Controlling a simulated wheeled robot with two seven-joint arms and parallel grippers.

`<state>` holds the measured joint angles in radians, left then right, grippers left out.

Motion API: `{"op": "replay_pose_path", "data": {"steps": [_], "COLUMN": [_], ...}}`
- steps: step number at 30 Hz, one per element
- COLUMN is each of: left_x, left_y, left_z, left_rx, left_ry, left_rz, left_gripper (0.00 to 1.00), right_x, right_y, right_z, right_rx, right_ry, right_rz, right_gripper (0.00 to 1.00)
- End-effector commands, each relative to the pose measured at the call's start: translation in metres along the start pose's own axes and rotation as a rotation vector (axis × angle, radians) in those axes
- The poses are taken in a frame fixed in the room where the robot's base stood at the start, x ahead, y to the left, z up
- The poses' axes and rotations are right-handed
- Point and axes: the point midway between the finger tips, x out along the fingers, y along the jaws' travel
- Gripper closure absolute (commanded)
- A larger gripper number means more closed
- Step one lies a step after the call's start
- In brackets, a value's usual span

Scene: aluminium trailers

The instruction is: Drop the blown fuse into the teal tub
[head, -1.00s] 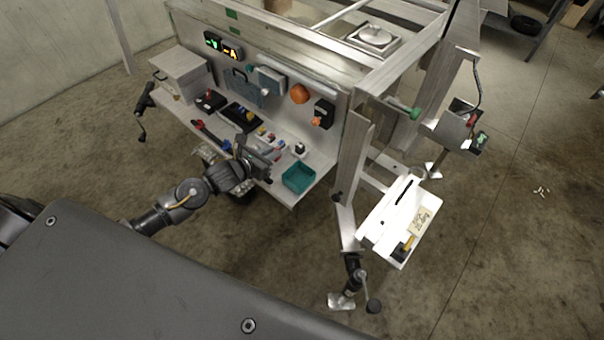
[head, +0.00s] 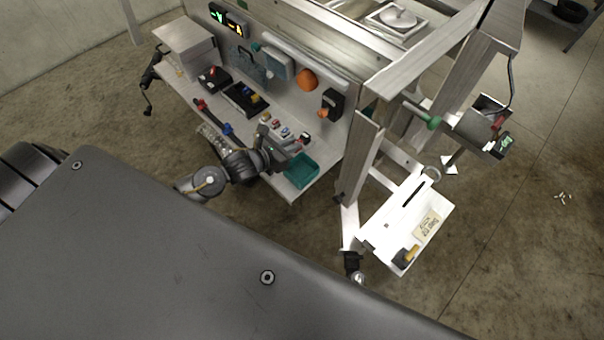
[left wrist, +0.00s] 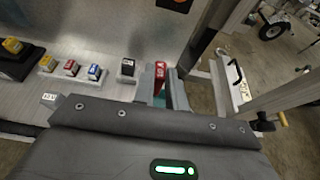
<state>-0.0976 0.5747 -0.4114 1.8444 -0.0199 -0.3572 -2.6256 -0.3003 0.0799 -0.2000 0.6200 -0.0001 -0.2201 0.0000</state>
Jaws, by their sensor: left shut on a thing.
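My left gripper (head: 298,157) is over the trailer's side shelf, close to the near-left side of the teal tub (head: 304,177). In the left wrist view, its fingers (left wrist: 160,84) are shut on a red fuse (left wrist: 161,70) with pale marks on its face. I cannot tell from its look whether it is the blown one. The fuse's lower part is hidden between the fingers. My right gripper is not in view.
Yellow (left wrist: 47,63), red (left wrist: 71,67) and blue (left wrist: 95,72) fuses stand left of the fingers, with a black block (left wrist: 127,68) nearer. A metal upright (head: 361,160) rises right of the tub.

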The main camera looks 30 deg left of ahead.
Motion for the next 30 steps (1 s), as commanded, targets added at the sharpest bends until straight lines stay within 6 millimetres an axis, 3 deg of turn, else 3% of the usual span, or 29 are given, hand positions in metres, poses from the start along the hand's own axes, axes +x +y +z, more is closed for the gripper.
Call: {"op": "replay_pose_path", "data": {"steps": [3, 9, 19, 20, 25, 30], "left_x": [0.008, 0.015, 0.016, 0.016, 0.016, 0.016], "left_y": [0.000, 0.000, 0.000, 0.000, 0.000, 0.000], "left_z": [-0.019, -0.036, -0.037, -0.037, -0.037, -0.037], "left_rx": [-0.001, 0.000, 0.000, 0.000, 0.000, 0.000], "left_ry": [0.001, 0.000, 0.000, 0.000, 0.000, 0.000], "left_rz": [0.000, 0.000, 0.000, 0.000, 0.000, 0.000], "left_gripper": [1.00, 1.00, 1.00, 0.84, 0.62, 0.61], "right_x": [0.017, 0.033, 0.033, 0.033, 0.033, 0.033], "right_y": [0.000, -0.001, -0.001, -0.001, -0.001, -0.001], "right_z": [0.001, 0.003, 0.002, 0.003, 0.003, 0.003], "right_rx": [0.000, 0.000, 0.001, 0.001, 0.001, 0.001], "right_ry": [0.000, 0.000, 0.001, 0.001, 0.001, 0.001], "right_rz": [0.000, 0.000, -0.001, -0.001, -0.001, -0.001], "right_gripper": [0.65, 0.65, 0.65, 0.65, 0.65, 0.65]}}
